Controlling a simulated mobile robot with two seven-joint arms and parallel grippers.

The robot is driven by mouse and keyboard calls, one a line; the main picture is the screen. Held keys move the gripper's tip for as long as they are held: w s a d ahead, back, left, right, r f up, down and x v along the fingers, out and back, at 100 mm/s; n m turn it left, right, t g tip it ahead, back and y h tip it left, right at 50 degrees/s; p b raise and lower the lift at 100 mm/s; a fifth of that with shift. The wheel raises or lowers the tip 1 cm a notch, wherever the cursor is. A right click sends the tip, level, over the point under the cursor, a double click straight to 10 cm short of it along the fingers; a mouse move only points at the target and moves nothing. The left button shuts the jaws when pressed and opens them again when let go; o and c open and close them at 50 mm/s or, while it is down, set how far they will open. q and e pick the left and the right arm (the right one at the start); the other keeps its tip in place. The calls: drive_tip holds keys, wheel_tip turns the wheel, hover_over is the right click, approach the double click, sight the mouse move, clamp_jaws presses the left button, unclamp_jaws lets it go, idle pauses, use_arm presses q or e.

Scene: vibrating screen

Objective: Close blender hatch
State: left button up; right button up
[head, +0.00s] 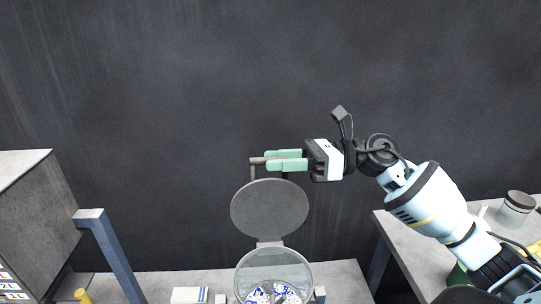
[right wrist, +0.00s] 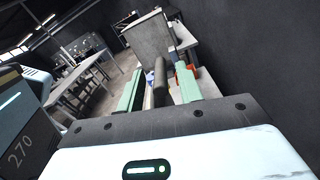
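The blender hatch (head: 270,208) is a round grey lid standing open, tilted up behind the round blender opening (head: 274,255). Blue and white pieces show inside. A bar-like handle (head: 255,161) rises from the top of the hatch. My right gripper (head: 286,160) reaches in from the right at the handle, its two green fingers apart. In the right wrist view the dark handle bar (right wrist: 160,80) lies between the fingers, with gaps visible on both sides. My left gripper is out of view.
A grey cabinet (head: 35,215) with a blue-grey post stands at the left. A side table (head: 415,245) at the right carries a lidded jar (head: 515,208). A small white box (head: 190,295) lies left of the blender. A dark wall is behind.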

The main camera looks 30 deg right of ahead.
drive_tip(key=shift+x, duration=1.2)
drive_tip(key=shift+d, duration=0.1)
clamp_jaws()
